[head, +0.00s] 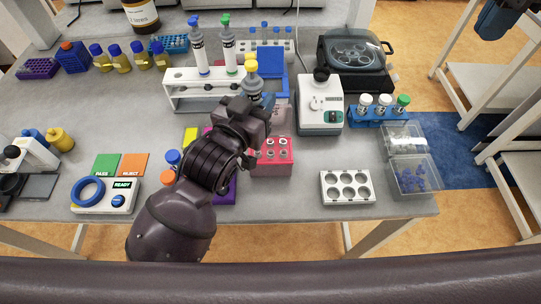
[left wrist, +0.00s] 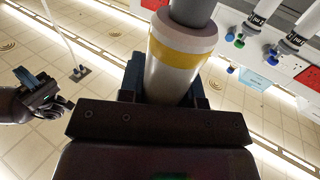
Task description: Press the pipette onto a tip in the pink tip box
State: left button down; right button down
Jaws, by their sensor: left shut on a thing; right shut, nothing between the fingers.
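The pink tip box (head: 272,168) stands near the front of the bench, with several pale tips in its top and what looks like a clear, pinkish raised lid behind. My left gripper (head: 256,108) is shut on the yellow-topped pipette (head: 252,84), above and behind the box. The pipette looks roughly upright. In the left wrist view its grey and white barrel with a yellow band (left wrist: 180,52) sits between the fingers. Its lower end is hidden behind my gripper and arm in the head view. My right gripper (left wrist: 62,105) shows at the left of the left wrist view, shut and empty.
A white rack (head: 190,103) with two more pipettes stands behind my left arm. A white mixer-like device (head: 320,118) is right of the tip box. A white six-hole block (head: 347,200) and clear bins (head: 415,190) lie further right. Bench is clear between box and block.

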pick_arm(q)
jog(key=shift+f, duration=0.85)
dwell(2.0)
jog(key=shift+r, duration=0.2)
